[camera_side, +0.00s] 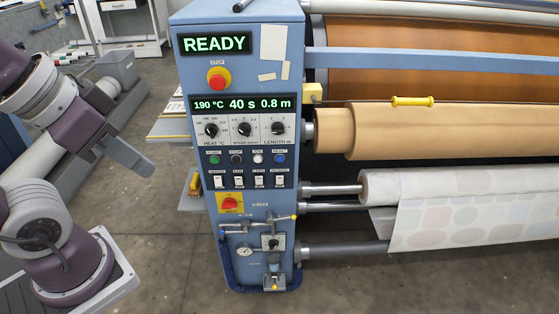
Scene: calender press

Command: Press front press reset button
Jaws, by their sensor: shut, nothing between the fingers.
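The blue press cabinet (190,250) stands upright in the middle of the side view. Its front panel has a row of small push buttons under the dials: a green button (214,160), a black button (236,159), a white button (258,158) and a blue button (280,158) at the right end. The labels above them are too small to read surely; the blue one may be the reset button. My gripper (146,166) is shut and empty, left of the cabinet at about button height, apart from the panel. Nothing covers the buttons.
A red emergency-stop knob (217,80) sits under the READY display (214,44). Three dials (244,129), rocker switches (237,181) and a red rotary switch (230,203) are near the buttons. Rollers with tan fabric (440,133) and patterned fabric (455,210) extend right.

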